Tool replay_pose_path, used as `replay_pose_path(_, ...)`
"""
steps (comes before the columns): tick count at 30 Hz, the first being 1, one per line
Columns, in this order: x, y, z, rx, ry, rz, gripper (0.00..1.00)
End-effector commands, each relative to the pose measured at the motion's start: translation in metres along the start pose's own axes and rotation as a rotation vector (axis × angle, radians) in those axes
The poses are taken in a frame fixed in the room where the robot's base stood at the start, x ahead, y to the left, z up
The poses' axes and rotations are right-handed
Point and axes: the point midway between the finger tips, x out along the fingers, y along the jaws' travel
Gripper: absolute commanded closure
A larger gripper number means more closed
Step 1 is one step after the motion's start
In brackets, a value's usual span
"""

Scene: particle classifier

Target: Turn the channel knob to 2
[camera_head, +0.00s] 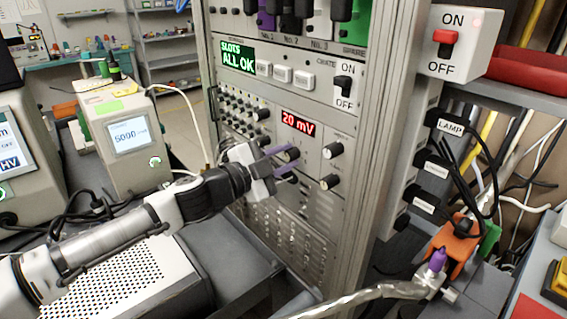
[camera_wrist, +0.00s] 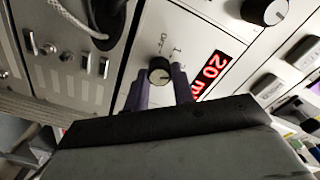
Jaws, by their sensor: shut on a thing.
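The channel knob (camera_wrist: 159,70) is a small round black knob with a light mark on its face, on a pale panel in the wrist view. Letters that look like OFF and a 1 are printed by it; I cannot tell exactly where its mark points. My gripper (camera_wrist: 160,84) has its two purple fingers on either side of the knob, shut on it. In the head view my gripper (camera_head: 291,165) reaches the rack panel just below the red display, and its fingers largely hide the knob.
The red display (camera_head: 298,123) reads 20 mV. Other black knobs (camera_head: 333,150) sit to its right, close to the fingers. A green screen (camera_head: 238,55) reads SLOTS ALL OK.

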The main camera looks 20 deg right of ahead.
Motion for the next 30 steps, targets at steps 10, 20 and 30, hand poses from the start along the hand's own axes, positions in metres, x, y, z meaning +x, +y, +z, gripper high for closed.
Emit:
replay_pose_path(10,-0.0002,0.0004,0.0005,0.089,-0.002,0.000,0.98)
replay_pose_path(20,-0.0001,0.0002,0.0002,0.093,-0.002,0.001,0.98)
replay_pose_path(30,-0.0001,0.0002,0.0001,0.092,-0.001,0.001,0.53)
